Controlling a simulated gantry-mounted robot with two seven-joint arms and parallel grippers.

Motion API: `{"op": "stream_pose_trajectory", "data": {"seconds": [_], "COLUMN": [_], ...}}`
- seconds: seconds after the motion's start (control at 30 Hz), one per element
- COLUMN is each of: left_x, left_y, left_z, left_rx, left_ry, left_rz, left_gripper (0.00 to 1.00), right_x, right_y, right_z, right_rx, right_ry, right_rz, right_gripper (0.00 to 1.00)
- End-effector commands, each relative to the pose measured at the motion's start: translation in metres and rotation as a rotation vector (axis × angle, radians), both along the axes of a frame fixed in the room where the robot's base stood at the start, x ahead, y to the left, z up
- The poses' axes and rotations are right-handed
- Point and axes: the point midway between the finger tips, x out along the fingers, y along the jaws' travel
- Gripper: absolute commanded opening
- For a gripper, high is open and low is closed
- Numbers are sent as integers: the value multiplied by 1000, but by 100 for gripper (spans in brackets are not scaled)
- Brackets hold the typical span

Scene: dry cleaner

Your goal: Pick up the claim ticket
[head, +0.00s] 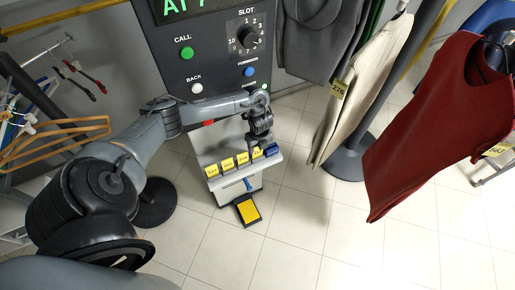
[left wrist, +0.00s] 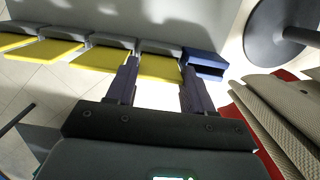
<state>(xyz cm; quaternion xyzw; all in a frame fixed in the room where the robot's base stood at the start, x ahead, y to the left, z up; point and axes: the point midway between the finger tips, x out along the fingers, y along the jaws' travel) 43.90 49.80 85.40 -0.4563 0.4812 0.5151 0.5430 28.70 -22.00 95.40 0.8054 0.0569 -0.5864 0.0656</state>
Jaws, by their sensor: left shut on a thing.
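Several yellow claim tickets stand in a row in dark holders on a small white shelf (head: 212,160) below the control panel. My left gripper (head: 256,143) points down at the right end of this row. In the left wrist view its two fingers (left wrist: 159,68) sit at either side of the rightmost yellow claim ticket (left wrist: 152,66), shut on its edges. That ticket is still at its dark holder. Its writing cannot be read from here. My right gripper is not in view.
A blue block (left wrist: 204,62) sits just right of the gripped ticket. The panel (head: 215,65) with buttons and a dial rises behind. A yellow-topped pedal (head: 248,210) is on the floor below. Hung garments, including a red one (head: 425,125), fill the right side.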

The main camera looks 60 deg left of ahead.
Motion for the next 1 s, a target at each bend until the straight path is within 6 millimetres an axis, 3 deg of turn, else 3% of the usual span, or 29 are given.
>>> {"op": "stream_pose_trajectory", "data": {"seconds": [0.4, 0.8, 1.0], "left_x": [1, 18, 24], "left_y": [1, -68, -96], "left_z": [44, 88, 102], "left_rx": [2, -1, 0], "left_ry": [-4, -3, -2], "left_rz": [-1, -4, -4], "left_gripper": [10, 10, 10], "right_x": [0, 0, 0], "right_y": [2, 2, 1], "right_z": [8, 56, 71], "right_rx": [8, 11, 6], "right_ry": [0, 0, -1], "right_rz": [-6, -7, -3], "right_gripper": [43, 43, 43]}}
